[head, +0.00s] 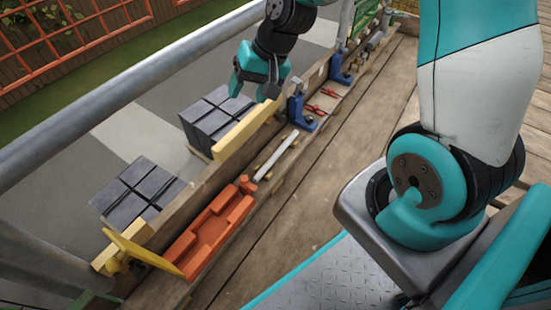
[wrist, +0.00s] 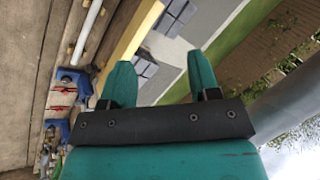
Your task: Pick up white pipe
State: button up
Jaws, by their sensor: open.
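The white pipe (head: 276,155) lies along the narrow wooden shelf, between the orange tray and the blue clamps, on small yellowish rests. It also shows at the upper left of the wrist view (wrist: 88,28). My gripper (head: 253,88) is up above the shelf, beyond the pipe and nearer the grey stacks. In the wrist view my gripper (wrist: 161,76) has its two teal fingers apart with nothing between them. It does not touch the pipe.
An orange tray (head: 206,238) is at the near end of the shelf. Blue clamps (head: 299,111) and red pliers (head: 317,110) lie past the pipe. A yellow bar (head: 246,128) and grey tile stacks (head: 140,188) stand beyond. A metal rail (head: 110,100) runs along the outer side.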

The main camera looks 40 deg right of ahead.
jog(key=w+d+f+m+t+h+b, duration=0.1)
jog(key=w+d+f+m, duration=0.15)
jog(key=d+f, duration=0.3)
jog(key=w+d+f+m+b, duration=0.1)
jog(key=d+f+m, duration=0.25)
jog(key=f, duration=0.35)
jog(key=m+t+h+b, duration=0.1)
jog(key=m+h, duration=0.1)
jog(key=m, duration=0.2)
send_near(279, 153)
jog(key=f+b, duration=0.1)
jog(key=b, duration=0.2)
jog(key=w+f+b, duration=0.1)
jog(key=f+b, duration=0.1)
jog(key=b, duration=0.2)
jog(key=shift+d+f, duration=0.2)
jog(key=shift+f, duration=0.1)
jog(key=b+x, duration=0.1)
jog(key=x, duration=0.1)
jog(key=b+x, duration=0.4)
jog(key=shift+w+a+r, duration=0.1)
jog(key=shift+w+a, duration=0.25)
jog(key=shift+a, duration=0.05)
jog(key=shift+r, duration=0.1)
jog(key=c, duration=1)
